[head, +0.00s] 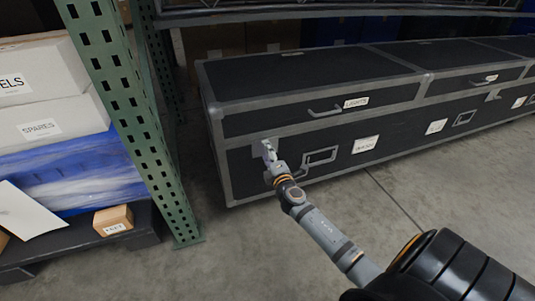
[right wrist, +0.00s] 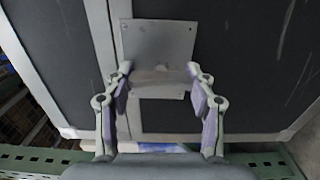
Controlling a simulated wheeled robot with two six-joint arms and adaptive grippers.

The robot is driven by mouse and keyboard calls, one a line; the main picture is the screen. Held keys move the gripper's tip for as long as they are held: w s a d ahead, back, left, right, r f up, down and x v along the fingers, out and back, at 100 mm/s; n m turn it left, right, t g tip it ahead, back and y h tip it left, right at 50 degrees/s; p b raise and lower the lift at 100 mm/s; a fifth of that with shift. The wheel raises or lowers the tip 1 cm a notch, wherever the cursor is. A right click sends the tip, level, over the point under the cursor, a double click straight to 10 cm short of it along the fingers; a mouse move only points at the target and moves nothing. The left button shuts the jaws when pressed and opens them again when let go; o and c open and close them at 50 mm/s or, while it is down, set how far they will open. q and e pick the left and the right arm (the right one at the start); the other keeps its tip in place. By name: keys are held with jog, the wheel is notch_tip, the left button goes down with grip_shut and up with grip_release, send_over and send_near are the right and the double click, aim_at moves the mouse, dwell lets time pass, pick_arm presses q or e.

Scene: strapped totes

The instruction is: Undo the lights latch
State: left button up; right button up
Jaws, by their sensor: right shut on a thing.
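A long black flight case (head: 240,122) with grey metal edging stands on the floor; its lid section has a label (head: 356,102) that seems to read LIGHTS. A metal latch plate (head: 262,146) sits on its front, near the left corner. In the right wrist view the latch plate (right wrist: 158,38) shows large and upright. My right gripper (head: 270,156) is at the latch, and in the right wrist view its fingers (right wrist: 160,84) are shut on the latch's protruding lower part. The lid looks closed. My left gripper is not in view.
A green perforated rack post (head: 125,110) stands close to the left of the case. Beyond it are white boxes (head: 50,125), a blue wrapped load and a small brown box (head: 113,220) on a dark pallet. Grey floor (head: 280,250) is open in front of the case.

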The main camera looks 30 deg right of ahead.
jog(key=o, duration=1.2)
jog(key=v, duration=1.2)
jog(key=shift+f, duration=0.1)
